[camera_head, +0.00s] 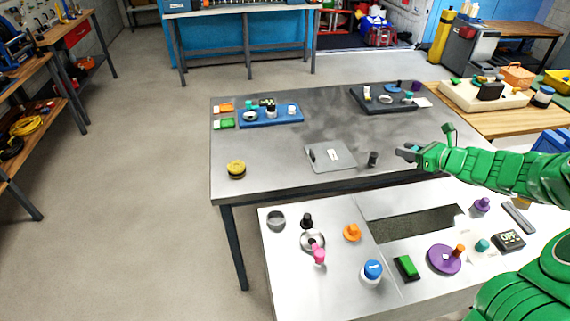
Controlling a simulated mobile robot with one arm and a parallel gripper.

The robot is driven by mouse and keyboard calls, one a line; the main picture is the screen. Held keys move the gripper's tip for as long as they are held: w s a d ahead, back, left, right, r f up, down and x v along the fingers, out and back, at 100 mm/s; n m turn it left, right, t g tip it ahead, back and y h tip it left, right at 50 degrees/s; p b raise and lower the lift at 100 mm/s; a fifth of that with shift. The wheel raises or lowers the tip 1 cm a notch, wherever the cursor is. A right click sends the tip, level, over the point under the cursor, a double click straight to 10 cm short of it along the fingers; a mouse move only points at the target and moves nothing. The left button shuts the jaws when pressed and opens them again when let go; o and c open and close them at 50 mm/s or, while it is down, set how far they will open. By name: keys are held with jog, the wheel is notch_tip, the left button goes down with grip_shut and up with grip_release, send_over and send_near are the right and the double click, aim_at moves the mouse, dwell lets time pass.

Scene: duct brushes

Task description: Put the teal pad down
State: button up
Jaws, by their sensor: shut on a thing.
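My gripper (408,153) is at the end of the green arm, over the right part of the grey metal table (270,175). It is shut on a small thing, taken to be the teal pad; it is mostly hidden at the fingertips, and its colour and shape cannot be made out. A small dark cylinder (373,158) stands on the table just left of the gripper. A light grey plate (330,157) with small items lies further left. A small teal piece (482,246) is on the white bench at the front right.
A blue tray (270,117) and a dark tray (385,107), both with small items, lie at the table's back. A yellow round thing (236,169) is near the left edge. The white bench (335,280) in front holds several items around a dark recess (415,224). The table's middle is clear.

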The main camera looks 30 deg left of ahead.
jog(key=s+a+f+n+g, duration=0.1)
jog(key=s+a+g, duration=0.1)
jog(key=s+a, duration=0.65)
jog(key=s+a+f+n+g, duration=0.15)
jog(key=s+a, duration=0.25)
jog(key=a, duration=1)
jog(key=s+a+f+n+g, duration=0.1)
jog(key=s+a+n+g, duration=0.1)
jog(key=s+a, duration=0.65)
send_over(275, 161)
jog(key=d, duration=0.1)
jog(key=shift+m+t+y, duration=0.25)
jog(key=shift+y, duration=0.05)
jog(key=f, duration=0.8)
jog(key=shift+s, duration=0.4)
jog(key=shift+w+a+f, duration=0.2)
jog(key=shift+f, duration=0.2)
jog(key=shift+w+a+f, duration=0.2)
jog(key=shift+f, duration=1.65)
jog(key=shift+f, duration=0.1)
jog(key=o, duration=1)
